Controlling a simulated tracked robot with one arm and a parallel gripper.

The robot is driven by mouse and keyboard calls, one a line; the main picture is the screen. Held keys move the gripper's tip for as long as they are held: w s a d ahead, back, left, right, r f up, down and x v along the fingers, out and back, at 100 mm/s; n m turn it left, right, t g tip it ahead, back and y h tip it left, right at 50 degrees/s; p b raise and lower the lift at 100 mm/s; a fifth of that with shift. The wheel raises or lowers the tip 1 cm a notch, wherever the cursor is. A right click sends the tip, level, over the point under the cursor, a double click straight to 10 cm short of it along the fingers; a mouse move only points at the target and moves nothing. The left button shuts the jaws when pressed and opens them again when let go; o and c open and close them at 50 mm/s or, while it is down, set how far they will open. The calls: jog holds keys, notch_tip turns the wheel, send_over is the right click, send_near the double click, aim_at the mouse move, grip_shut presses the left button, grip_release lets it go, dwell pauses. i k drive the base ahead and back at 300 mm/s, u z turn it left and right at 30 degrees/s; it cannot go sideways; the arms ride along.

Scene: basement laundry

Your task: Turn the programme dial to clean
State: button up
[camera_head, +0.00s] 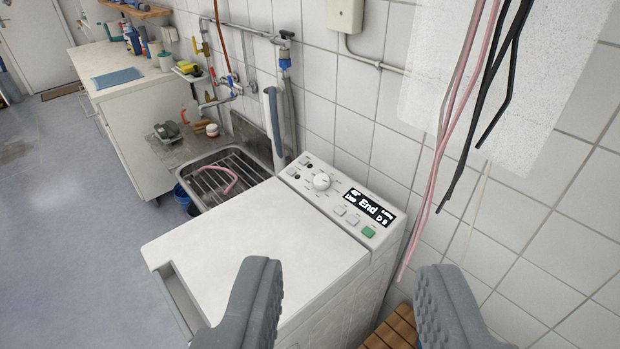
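The programme dial (321,181) is a round white knob on the sloped control panel at the back of a white top-loading washing machine (262,246). The marks around the dial are too small to read. My gripper (345,300) is open and empty, its two grey fingers wide apart at the bottom of the picture. It is in front of the machine's right side and well apart from the dial.
Pink and black cables (482,95) hang in front of the tiled wall on the right. A metal sink (226,175) with a rack and pink hose stands left of the machine. A wooden slatted board (395,330) lies low at the right. The machine's lid is clear.

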aim_at(322, 181)
jog(key=u, duration=0.1)
jog(key=i, duration=1)
jog(key=z, duration=0.1)
